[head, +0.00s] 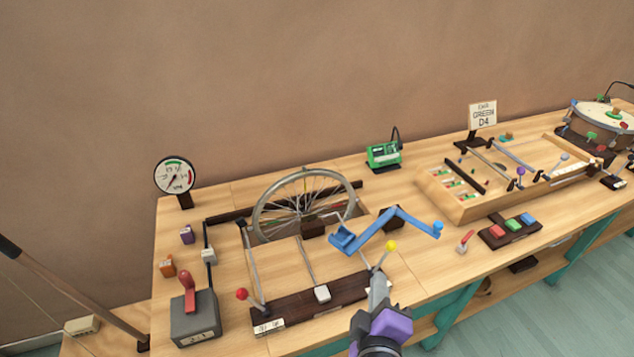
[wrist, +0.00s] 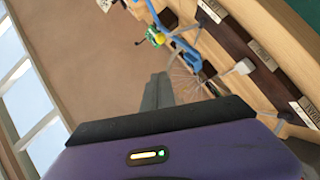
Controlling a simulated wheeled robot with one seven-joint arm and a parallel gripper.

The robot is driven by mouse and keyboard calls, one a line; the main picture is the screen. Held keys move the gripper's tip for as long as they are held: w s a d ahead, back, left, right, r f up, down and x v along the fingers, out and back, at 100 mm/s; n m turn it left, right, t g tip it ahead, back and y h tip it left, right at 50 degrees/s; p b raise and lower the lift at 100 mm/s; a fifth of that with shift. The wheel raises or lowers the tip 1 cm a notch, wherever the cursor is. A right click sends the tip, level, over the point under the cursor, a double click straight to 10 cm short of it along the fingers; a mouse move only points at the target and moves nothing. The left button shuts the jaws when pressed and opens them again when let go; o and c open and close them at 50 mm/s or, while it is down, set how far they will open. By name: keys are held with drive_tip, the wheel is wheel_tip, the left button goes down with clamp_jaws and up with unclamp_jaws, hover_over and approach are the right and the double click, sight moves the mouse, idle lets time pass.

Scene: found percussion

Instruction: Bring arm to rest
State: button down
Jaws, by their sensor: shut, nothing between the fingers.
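My gripper (head: 378,274) is shut and empty above the front edge of the bench, its purple wrist below it. In the wrist view its grey fingers (wrist: 158,92) are together. A blue bent arm (head: 398,213) lies just beyond the gripper, with a wide blue end at left and a small blue end at right. It also shows in the wrist view (wrist: 176,35). A rod with a yellow knob (head: 391,245) stands very close to my fingertips; I cannot tell whether they touch. I cannot tell which part is a rest for the blue arm.
A spoked wheel (head: 303,205) stands behind the blue arm. A red-knobbed lever (head: 242,294) and a red-handled box (head: 190,300) are at left, a dial (head: 175,177) behind. A wooden tray (head: 470,208) and coloured buttons (head: 512,224) are at right. Open air surrounds my wrist.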

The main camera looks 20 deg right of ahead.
drive_tip(key=s+a+t+y, duration=0.3)
drive_tip(key=s+a+y, duration=0.1)
drive_tip(key=a+y, duration=0.45)
drive_tip(key=s+d+m, duration=0.2)
drive_tip(key=s+m, duration=0.1)
drive_tip(key=s, duration=0.8)
drive_tip(key=s+d+m+g, duration=0.1)
drive_tip(key=s+d+m, duration=0.2)
drive_tip(key=s, duration=0.8)
drive_tip(key=shift+r+m+h, duration=0.35)
drive_tip(key=shift+r+m, duration=0.05)
drive_tip(key=shift+m, duration=0.2)
